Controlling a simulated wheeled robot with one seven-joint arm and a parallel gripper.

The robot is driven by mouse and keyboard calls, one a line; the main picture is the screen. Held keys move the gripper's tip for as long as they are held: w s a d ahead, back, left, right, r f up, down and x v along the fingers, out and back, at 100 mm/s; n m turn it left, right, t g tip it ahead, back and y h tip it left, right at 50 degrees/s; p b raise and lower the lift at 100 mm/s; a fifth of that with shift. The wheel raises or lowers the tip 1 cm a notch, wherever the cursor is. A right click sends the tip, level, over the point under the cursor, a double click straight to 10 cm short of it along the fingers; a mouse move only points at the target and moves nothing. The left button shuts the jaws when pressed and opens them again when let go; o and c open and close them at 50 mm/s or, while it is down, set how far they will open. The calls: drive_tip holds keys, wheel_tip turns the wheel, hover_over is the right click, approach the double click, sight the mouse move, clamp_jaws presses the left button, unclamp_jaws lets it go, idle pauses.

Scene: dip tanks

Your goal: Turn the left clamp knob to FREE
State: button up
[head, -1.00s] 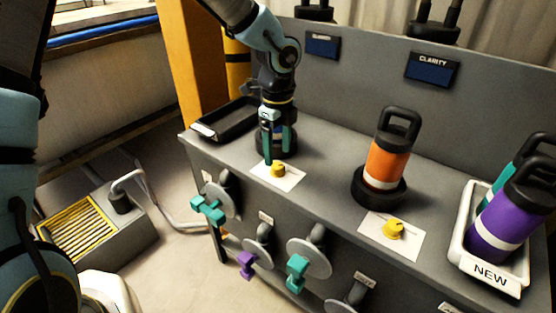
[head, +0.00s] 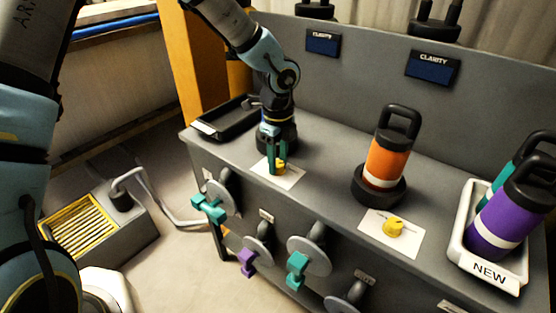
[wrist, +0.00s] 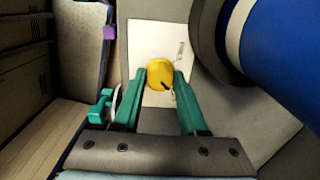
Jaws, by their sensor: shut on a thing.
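The left clamp knob (wrist: 160,73) is a small yellow knob on a white card (wrist: 147,45) on the grey bench top. In the head view the knob (head: 281,167) is partly hidden by my fingers. My gripper (wrist: 164,80) has its two teal fingers on either side of the knob and is shut on it. A dark pointer mark shows on the knob's lower right in the wrist view; the card's print is too small to read. In the head view my gripper (head: 277,170) comes down from above onto the card (head: 291,177).
A blue bottle (wrist: 285,40) stands in a dark ring close to the right of my gripper. An orange bottle (head: 388,160) and a second yellow knob (head: 393,228) are further right. A black tray (head: 226,117) lies at the left; valve handles project from the bench front.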

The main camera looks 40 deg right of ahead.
clamp_jaws()
idle(0.3)
drive_tip(key=n+b, duration=0.1)
drive_tip(key=n, duration=0.4)
drive_tip(key=n+b, duration=0.1)
drive_tip(key=n, duration=0.3)
drive_tip(key=n+b, duration=0.1)
drive_tip(key=n, duration=0.4)
drive_tip(key=shift+n+b, duration=0.45)
drive_tip(key=shift+n, duration=1.45)
